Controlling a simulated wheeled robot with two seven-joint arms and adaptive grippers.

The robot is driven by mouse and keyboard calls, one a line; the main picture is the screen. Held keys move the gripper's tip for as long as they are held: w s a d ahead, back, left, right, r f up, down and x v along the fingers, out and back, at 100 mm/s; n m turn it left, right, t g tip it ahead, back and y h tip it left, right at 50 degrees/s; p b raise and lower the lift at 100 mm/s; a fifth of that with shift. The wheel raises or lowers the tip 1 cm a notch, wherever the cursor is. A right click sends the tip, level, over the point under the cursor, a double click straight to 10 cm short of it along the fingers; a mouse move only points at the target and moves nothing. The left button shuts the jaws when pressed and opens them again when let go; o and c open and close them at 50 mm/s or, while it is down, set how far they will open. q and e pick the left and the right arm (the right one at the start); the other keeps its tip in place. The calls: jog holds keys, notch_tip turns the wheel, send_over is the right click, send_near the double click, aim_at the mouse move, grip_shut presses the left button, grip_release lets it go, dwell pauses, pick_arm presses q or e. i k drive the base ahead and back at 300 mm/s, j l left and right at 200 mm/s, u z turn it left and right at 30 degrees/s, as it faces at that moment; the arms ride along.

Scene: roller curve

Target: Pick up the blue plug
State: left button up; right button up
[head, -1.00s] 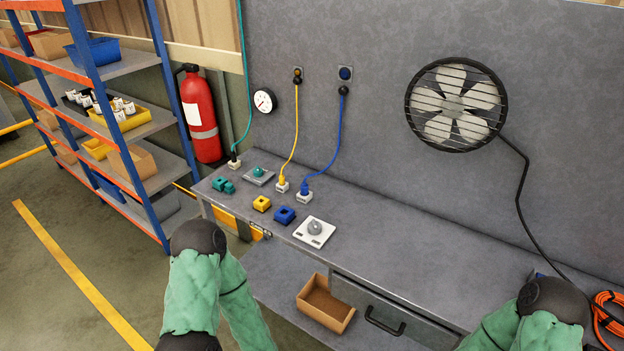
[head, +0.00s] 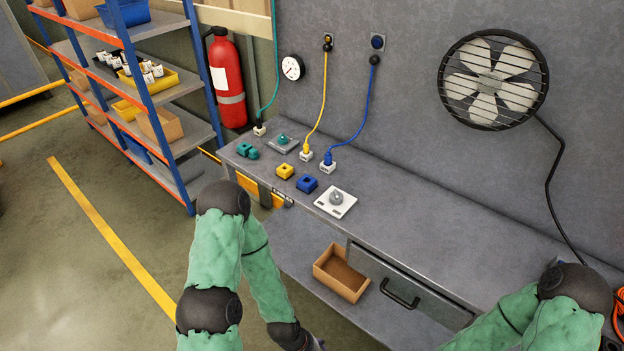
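The blue plug (head: 328,158) stands upright on a small white socket block (head: 328,168) at the back of the grey workbench. A blue cable (head: 362,118) runs from its top up to a wall outlet. A separate blue block with a hole in its top (head: 307,184) lies in front of it on the bench. Neither arm touches the plug.
A yellow plug (head: 305,149), yellow block (head: 285,170), teal pieces (head: 247,151) and a white plate with a grey knob (head: 336,201) sit near. The bench's right part is clear.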

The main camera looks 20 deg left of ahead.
aim_at(328, 161)
jog(key=i+j+z, duration=0.1)
jog(key=j+z, duration=0.15)
jog(key=z, duration=0.2)
jog(key=j+z, duration=0.3)
jog(key=z, duration=0.15)
jog(key=j+z, duration=0.3)
jog(key=z, duration=0.15)
